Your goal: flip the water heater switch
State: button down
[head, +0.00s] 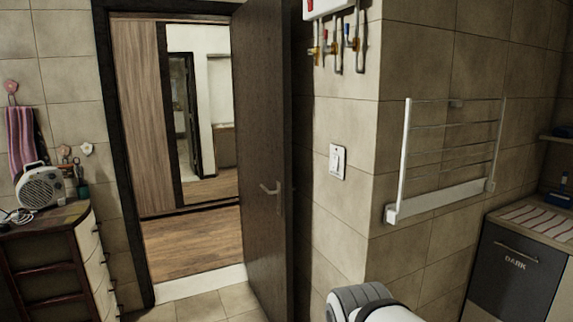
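A white switch plate (337,161) is fixed upright on the tiled wall, right of the open door. It has small dark marks, and the position of its switch is too small to tell. Above it, the lower part of a white box (326,7), which looks like the water heater, shows at the top edge. Pipes and valves (334,48) with red and blue handles hang beneath it. Part of my arm shows at the bottom, below and right of the switch and apart from it in the picture. My gripper is not in view.
A dark door (262,150) stands open left of the switch. A white towel rack (448,155) sticks out from the wall at right. A dark cabinet (515,262) stands at lower right. A drawer unit (50,262) with a fan heater (42,187) is at left. Some floor (200,305) is clear.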

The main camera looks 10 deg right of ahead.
aim_at(335, 159)
jog(key=z, duration=0.1)
jog(key=i, duration=1.65)
jog(key=z, duration=0.1)
